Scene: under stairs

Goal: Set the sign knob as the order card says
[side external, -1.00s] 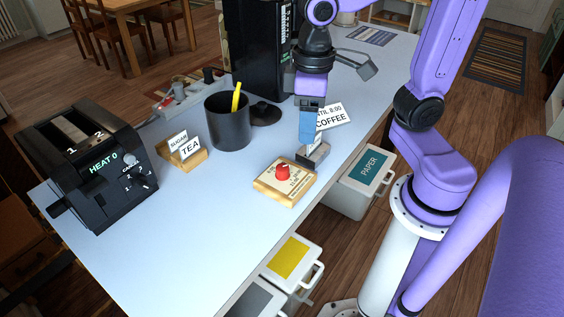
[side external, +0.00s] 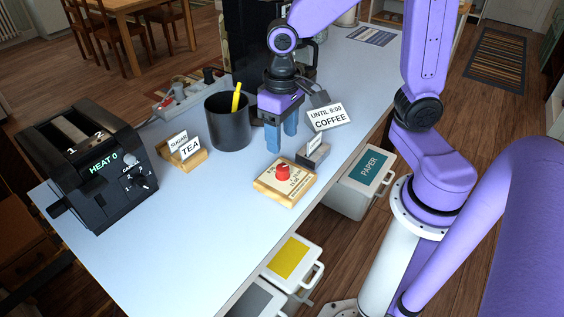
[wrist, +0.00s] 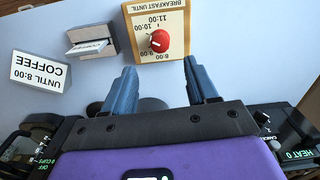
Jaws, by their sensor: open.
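The sign is a wooden block (side external: 269,191) with a cream face and a red knob (side external: 282,171). In the wrist view its face (wrist: 174,18) reads "BREAKFAST UNTIL" with times from 8:00 to 11:00 around the red knob (wrist: 159,41). I cannot tell which time the knob points to. A white card (side external: 325,117) reads "UNTIL 8:00 COFFEE"; it shows upside down in the wrist view (wrist: 38,70). Another card (side external: 184,144) reads "SUGAR TEA". My gripper (side external: 281,142) is open and empty, above and slightly behind the knob, apart from it.
A grey block (side external: 314,158) with a small white card stands close beside the sign. A dark cup (side external: 229,124) with a yellow stick is behind left. A black toaster (side external: 92,165) showing "HEAT 0" stands at left. The counter's front left is clear. Bins stand below its edge.

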